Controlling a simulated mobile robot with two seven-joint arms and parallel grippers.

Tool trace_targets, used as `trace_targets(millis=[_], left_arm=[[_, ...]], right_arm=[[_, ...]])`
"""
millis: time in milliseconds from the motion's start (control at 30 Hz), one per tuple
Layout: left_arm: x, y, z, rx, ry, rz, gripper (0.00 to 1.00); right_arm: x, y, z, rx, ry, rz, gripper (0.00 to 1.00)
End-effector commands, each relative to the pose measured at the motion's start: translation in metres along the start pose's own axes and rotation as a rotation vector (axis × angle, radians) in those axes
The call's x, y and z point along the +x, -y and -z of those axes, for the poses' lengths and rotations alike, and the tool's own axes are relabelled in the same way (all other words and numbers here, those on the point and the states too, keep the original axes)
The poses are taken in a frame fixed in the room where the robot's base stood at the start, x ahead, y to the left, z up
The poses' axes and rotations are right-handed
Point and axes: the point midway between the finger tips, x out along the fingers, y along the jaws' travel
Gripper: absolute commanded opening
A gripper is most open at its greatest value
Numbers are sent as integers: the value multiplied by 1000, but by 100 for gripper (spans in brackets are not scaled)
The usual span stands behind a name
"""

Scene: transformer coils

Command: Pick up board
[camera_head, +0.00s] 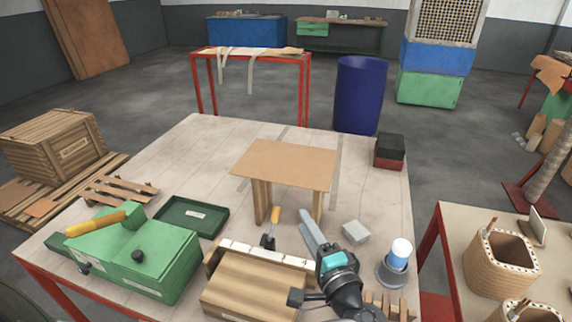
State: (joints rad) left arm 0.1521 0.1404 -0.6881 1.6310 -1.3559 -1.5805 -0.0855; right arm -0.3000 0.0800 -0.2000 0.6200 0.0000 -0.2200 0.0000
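A brown wooden board (287,162) lies level on upright wooden supports (262,202) near the middle of the pale worktable, raised above its top. A black and teal shape (337,275) stands low in the picture, right of centre and nearer than the board. My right gripper is not in view.
On the worktable (187,145) are a green machine (148,265), a green tray (190,217), a wooden box (252,285), a yellow-handled tool (275,216), a grey block (356,231) and a red and black block (389,152). The tabletop behind the board is clear.

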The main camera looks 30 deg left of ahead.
Motion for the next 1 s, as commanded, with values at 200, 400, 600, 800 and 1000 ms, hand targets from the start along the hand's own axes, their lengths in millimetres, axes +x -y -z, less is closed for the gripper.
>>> trace_targets(millis=[200, 400, 600, 800, 1000], left_arm=[[26, 4, 1, 6, 0, 18, 39], [69, 4, 1, 6, 0, 16, 39], [95, 3, 1, 4, -1, 13, 39], [104, 3, 1, 3, -1, 12, 39], [125, 0, -1, 4, 1, 14, 39]], right_arm=[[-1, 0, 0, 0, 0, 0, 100], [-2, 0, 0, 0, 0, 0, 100], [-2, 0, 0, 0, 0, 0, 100], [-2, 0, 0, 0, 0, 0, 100], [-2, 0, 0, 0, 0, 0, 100]])
